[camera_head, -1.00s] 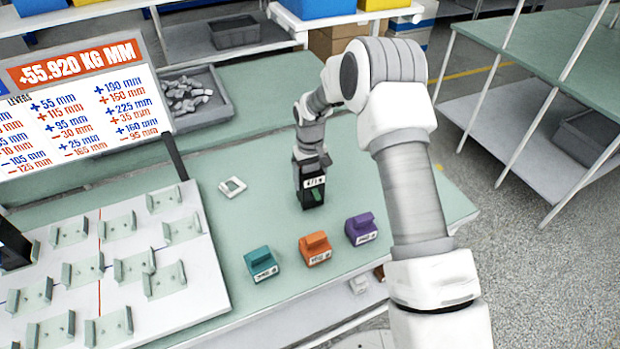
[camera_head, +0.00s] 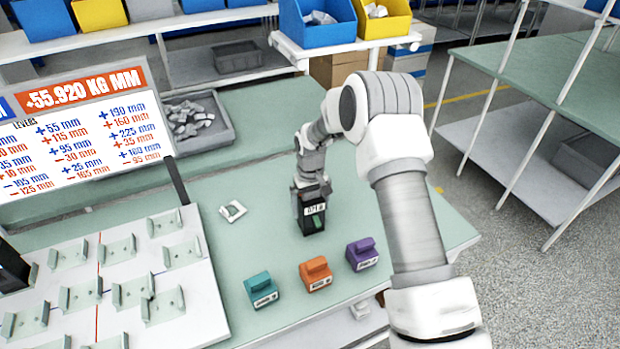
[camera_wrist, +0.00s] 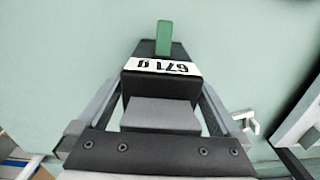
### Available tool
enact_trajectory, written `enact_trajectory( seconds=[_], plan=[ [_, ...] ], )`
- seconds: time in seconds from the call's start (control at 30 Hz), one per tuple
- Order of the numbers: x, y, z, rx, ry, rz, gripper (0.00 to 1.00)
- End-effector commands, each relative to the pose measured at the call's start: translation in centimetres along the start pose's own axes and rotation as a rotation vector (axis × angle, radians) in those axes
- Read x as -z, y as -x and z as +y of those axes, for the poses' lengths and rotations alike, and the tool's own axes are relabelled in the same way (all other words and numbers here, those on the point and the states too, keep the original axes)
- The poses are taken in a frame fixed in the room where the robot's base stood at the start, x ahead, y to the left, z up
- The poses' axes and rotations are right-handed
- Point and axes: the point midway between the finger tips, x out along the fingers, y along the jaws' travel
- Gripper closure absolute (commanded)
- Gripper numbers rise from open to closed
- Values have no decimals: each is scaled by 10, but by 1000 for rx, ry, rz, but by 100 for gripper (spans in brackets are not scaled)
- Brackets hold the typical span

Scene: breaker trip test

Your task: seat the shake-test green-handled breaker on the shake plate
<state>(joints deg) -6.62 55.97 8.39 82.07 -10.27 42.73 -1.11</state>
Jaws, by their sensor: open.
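The green-handled breaker (camera_head: 313,223) is a black block with a white label that seems to read 671 g. It stands on the green table, right of the middle of its left half. My gripper (camera_head: 312,190) is right at the breaker from above. In the wrist view the breaker (camera_wrist: 160,84) lies between the two open fingers of my gripper (camera_wrist: 158,108), its green handle pointing away. Whether the fingers touch it I cannot tell. A white plate (camera_head: 205,318) with several clear brackets and red and blue lines lies at the left; it may be the shake plate.
Teal (camera_head: 262,290), orange (camera_head: 316,274) and purple (camera_head: 362,254) blocks stand in front of the breaker. A small white frame (camera_head: 232,211) lies between breaker and plate. A sign board (camera_head: 85,135) rises behind the plate. A grey bin (camera_head: 218,132) stands farther back.

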Motion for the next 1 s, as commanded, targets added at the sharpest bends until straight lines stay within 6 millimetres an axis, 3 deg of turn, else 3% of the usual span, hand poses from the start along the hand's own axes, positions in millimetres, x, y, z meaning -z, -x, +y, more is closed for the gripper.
enact_trajectory(
  seconds=[0.27, 0.63, 0.8, 1.0],
  plan=[
    [0, 52, -4, -2, 0, 7, 0],
    [0, 141, -4, -1, -1, 5, 0],
    [-1, 165, -4, 0, -1, 3, 0],
    [-1, 175, -4, 0, -1, 1, 0]
  ],
)
